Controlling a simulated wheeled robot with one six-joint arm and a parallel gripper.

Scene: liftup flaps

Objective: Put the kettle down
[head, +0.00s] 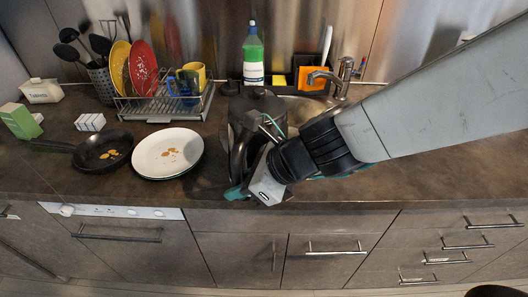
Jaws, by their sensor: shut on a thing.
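The kettle (258,102) is dark, with a rounded lid and a dark curved handle on its near side. It is upright at the middle of the counter, in front of the sink. My gripper (240,190) is at the kettle's near side, shut on its handle. My arm comes in from the right and hides part of the kettle's right side. I cannot tell whether the kettle's base touches the counter (75,175).
A white plate (168,153) with crumbs and a black pan (103,151) lie left of the kettle. Behind are a dish rack (165,105), a green-and-white bottle (253,57) and a faucet (342,75). The sink (303,108) lies behind my arm. Drawers line the counter front.

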